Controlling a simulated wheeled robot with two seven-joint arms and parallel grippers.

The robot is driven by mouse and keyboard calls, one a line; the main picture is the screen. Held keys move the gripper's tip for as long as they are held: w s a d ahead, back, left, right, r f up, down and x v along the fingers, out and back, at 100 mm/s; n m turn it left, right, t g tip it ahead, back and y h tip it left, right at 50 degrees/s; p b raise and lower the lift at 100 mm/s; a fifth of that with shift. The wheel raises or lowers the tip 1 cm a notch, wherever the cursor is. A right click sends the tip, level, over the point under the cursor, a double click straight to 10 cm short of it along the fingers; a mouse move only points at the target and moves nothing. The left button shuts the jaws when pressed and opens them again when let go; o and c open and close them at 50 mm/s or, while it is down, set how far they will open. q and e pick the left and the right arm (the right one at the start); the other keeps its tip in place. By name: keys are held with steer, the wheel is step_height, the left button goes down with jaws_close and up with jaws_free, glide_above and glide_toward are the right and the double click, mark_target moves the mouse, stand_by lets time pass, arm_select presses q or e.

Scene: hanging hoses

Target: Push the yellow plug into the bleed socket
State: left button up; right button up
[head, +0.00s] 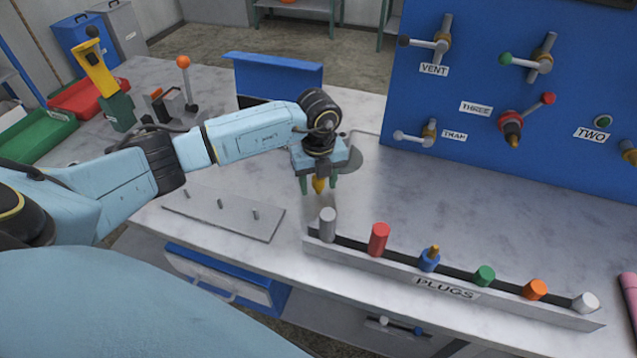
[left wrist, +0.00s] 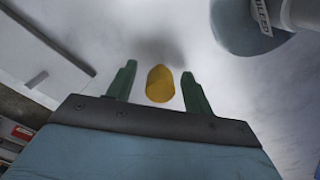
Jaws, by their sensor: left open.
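The yellow plug (head: 319,186) is between the two green fingers of my left gripper (head: 318,184), above or on the grey bench. In the left wrist view the yellow plug (left wrist: 160,84) has a clear gap to each finger of the open left gripper (left wrist: 160,85). I cannot tell whether the plug touches the bench. A rounded grey-green piece (left wrist: 238,28) carries a partly cut-off label (left wrist: 262,16) that seems to read BLEED. In the head view a similar grey-green disc (head: 352,160) lies just behind my gripper, partly hidden; its socket opening does not show clearly. My right gripper is out of view.
A rack marked PLUGS (head: 448,288) along the front edge holds grey, red, blue, green, orange and white plugs. A flat plate with short pins (head: 225,212) lies to the left. A blue panel (head: 470,90) with valves stands behind. The bench between rack and panel is clear.

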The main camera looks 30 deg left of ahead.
arm_select(q)
steer(key=shift+f, duration=0.1)
jaws_close()
stand_by(0.3)
